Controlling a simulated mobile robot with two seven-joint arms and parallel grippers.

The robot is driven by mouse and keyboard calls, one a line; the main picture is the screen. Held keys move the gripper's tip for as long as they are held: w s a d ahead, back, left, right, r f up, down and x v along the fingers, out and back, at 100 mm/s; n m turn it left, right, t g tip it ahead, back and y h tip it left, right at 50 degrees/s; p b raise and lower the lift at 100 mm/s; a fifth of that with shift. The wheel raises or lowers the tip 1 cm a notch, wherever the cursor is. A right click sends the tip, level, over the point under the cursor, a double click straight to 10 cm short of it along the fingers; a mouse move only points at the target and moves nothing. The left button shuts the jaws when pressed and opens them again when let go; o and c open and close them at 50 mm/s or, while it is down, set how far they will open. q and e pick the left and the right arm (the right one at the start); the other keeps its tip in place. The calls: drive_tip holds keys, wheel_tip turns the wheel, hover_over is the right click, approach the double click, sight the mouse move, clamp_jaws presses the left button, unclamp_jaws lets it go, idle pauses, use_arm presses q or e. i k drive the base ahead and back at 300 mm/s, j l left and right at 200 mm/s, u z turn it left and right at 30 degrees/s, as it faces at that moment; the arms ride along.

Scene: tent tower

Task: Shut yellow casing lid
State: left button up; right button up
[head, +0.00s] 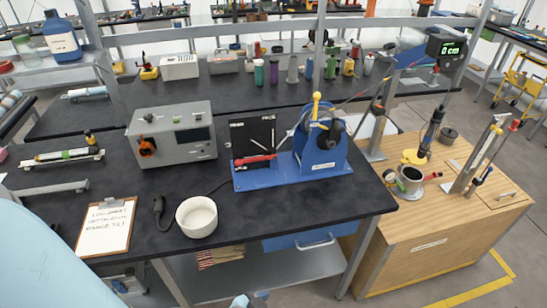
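On the wooden cabinet (445,215) at the right, a yellow part (412,157) sits at the back rim of a dark round opening or cup (410,178). It looks like a raised lid, but it is too small to tell for sure. Neither of my grippers is in view. A pale blue rounded shape at the bottom left may be part of my own arm.
The dark bench (290,215) holds a grey instrument box (172,137), a blue apparatus (322,152), a white bowl (197,217) and a clipboard (106,228). A slanted metal stand (478,160) rises right of the yellow part. Floor shows in front of the cabinet.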

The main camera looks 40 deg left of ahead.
sight(409, 156)
drive_tip(key=z, duration=0.75)
drive_tip(key=i+l+z, duration=0.25)
drive_tip(key=z, duration=0.25)
drive_tip(key=i+z, duration=0.45)
drive_tip(key=i, duration=3.35)
drive_tip(key=i+u, duration=0.35)
drive_tip(key=i+l+u, duration=0.15)
drive_tip(key=u, duration=0.15)
drive_tip(key=i+l+u, duration=0.2)
drive_tip(key=u, duration=2.35)
drive_tip(key=i+j+u, duration=0.1)
drive_tip(key=u, duration=0.75)
drive_tip(key=i+u, duration=0.1)
drive_tip(key=u, duration=0.35)
